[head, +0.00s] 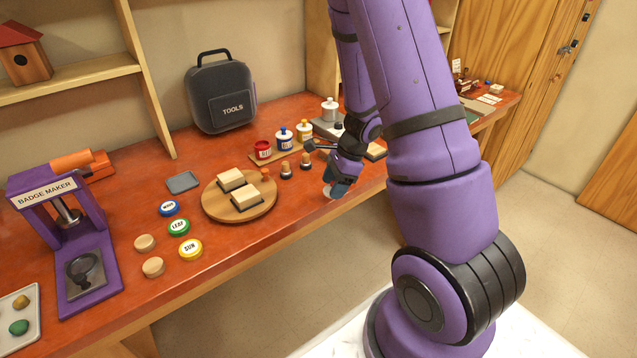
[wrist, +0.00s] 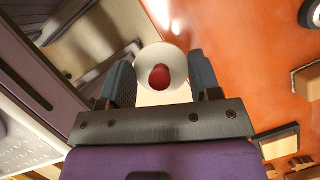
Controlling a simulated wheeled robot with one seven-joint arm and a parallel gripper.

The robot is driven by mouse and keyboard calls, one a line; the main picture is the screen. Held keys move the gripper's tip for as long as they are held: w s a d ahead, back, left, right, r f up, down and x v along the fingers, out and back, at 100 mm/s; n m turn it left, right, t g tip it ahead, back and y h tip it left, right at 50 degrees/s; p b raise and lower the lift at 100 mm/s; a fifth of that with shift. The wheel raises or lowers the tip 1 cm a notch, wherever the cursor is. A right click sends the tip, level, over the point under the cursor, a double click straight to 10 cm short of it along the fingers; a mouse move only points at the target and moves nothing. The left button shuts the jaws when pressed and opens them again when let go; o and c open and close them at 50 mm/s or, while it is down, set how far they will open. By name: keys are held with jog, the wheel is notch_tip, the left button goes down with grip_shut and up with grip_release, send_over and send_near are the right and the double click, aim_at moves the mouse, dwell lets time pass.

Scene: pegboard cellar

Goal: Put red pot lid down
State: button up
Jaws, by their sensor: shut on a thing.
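The red pot's lid (wrist: 152,55) is a white disc with a red knob, between the two fingers of my gripper (wrist: 161,76) in the wrist view. My gripper is shut on it, with the knob facing the wrist camera. In the head view my gripper (head: 337,183) is near the front edge of the bench, right of the round board, and a white part shows at its tip. The red pot (head: 263,151) stands open on a small wooden tray (head: 277,155), with red paint showing. The lid's height above the bench is hard to tell.
A blue pot (head: 284,138) and a yellow pot (head: 304,131) stand lidded beside the red pot. Two small stampers (head: 286,170) stand before them. A round board (head: 222,210) with pale blocks lies to the left. Bare bench (head: 302,202) shows between board and gripper.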

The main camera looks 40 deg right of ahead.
send_over(314, 190)
jog(key=d, duration=0.1)
jog(key=shift+s+d+f, duration=0.1)
jog(key=shift+s+f, duration=0.05)
jog(key=shift+f, duration=1.9)
jog(key=shift+f, duration=0.1)
jog(key=o, duration=0.9)
